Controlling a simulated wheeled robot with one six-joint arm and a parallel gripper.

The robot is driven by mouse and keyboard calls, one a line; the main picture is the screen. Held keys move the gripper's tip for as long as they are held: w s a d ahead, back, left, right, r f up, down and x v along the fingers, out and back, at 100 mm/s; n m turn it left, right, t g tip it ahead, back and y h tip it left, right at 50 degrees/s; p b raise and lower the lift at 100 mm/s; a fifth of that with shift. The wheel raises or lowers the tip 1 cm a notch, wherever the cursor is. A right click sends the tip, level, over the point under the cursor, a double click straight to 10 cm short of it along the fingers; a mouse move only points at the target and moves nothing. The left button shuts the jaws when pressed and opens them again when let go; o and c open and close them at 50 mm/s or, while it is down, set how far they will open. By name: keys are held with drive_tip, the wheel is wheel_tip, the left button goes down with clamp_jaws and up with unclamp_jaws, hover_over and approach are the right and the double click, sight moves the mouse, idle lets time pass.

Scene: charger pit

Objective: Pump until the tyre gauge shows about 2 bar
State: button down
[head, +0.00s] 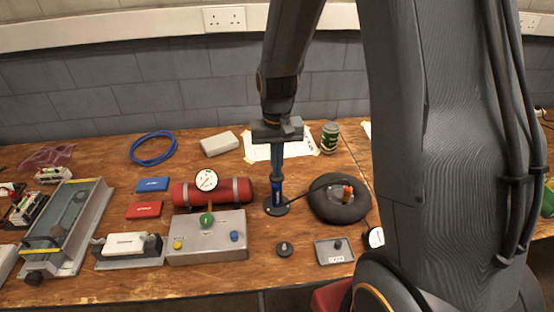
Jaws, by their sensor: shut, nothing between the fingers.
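A blue upright pump (277,188) stands on a round black base on the bench, left of a black tyre (321,208) that lies flat. A thin dark hose runs between pump and tyre. My gripper (278,135) is at the top of the pump, pointing down. It is shut with nothing held; I cannot tell whether it touches the pump's handle. A small white-faced gauge (376,237) sits right of the tyre, partly hidden by my arm, its reading too small to tell. Another white dial (206,180) is on a red tank (238,190).
A grey box with knobs (208,247) stands in front of the tank. A black knob (284,249) and a grey tray (334,262) lie in front of the tyre. My arm hides the bench's right side.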

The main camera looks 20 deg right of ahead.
drive_tip(key=shift+s, duration=0.15)
drive_tip(key=shift+r+p, duration=0.2)
drive_tip(key=shift+p, duration=0.15)
wheel_tip(320, 180, up, 14)
drive_tip(key=shift+f+p, duration=0.2)
drive_tip(key=shift+p, duration=0.1)
idle(1.4)
drive_tip(key=r+m+b, duration=0.1)
drive_tip(key=m+b, duration=0.1)
drive_tip(key=m, duration=0.4)
drive_tip(key=r+m+b, duration=0.1)
drive_tip(key=m+b, duration=0.1)
drive_tip(key=m, duration=0.4)
drive_tip(key=m+b, duration=0.2)
drive_tip(key=m, duration=0.4)
drive_tip(key=shift+w+r, duration=0.2)
drive_tip(key=shift+r, duration=0.2)
drive_tip(key=shift+f, duration=0.1)
